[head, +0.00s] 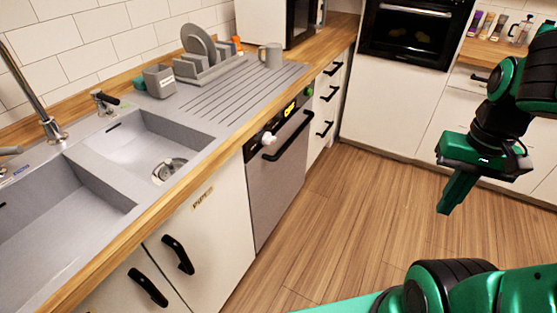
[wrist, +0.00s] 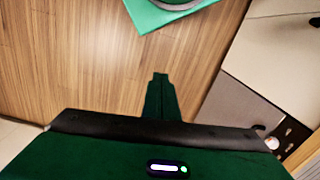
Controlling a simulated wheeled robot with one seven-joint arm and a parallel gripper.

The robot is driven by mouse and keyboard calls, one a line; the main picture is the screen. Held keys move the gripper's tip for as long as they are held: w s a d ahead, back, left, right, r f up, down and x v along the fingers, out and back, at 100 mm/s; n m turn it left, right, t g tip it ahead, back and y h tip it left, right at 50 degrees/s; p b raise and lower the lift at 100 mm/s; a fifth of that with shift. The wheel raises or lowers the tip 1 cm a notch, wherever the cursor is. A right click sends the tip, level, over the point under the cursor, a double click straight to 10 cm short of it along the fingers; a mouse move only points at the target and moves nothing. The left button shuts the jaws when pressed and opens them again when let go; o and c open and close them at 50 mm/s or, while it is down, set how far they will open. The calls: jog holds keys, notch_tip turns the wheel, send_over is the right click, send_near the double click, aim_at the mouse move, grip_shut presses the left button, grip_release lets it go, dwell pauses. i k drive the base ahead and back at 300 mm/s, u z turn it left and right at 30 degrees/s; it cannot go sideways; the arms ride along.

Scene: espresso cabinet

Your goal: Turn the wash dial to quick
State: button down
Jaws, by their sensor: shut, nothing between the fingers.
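The dishwasher (head: 272,180) has a grey front and a black handle (head: 288,138), and is built in under the counter in the head view. A white knob (head: 268,138), which looks like the wash dial, sticks out at the left end of its dark top panel. Its marks are too small to read. A small green part (head: 309,92) is at the panel's right end. My gripper (head: 443,208) is shut and empty, pointing down over the floor, well to the right of the dishwasher. Its closed fingers show in the wrist view (wrist: 160,76), with the dishwasher front (wrist: 245,112) at the right.
The wooden floor (head: 330,220) between my gripper and the dishwasher is clear. A grey sink (head: 125,150), a dish rack (head: 205,70) and a mug (head: 271,55) are on the counter above. White drawers (head: 328,100) are right of the dishwasher. An oven (head: 415,30) is at the back.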

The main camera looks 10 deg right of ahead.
aim_at(267, 138)
jog(key=u, duration=0.75)
jog(key=k, duration=1.05)
jog(key=z, duration=0.85)
jog(key=i, duration=1)
jog(key=u, duration=0.05)
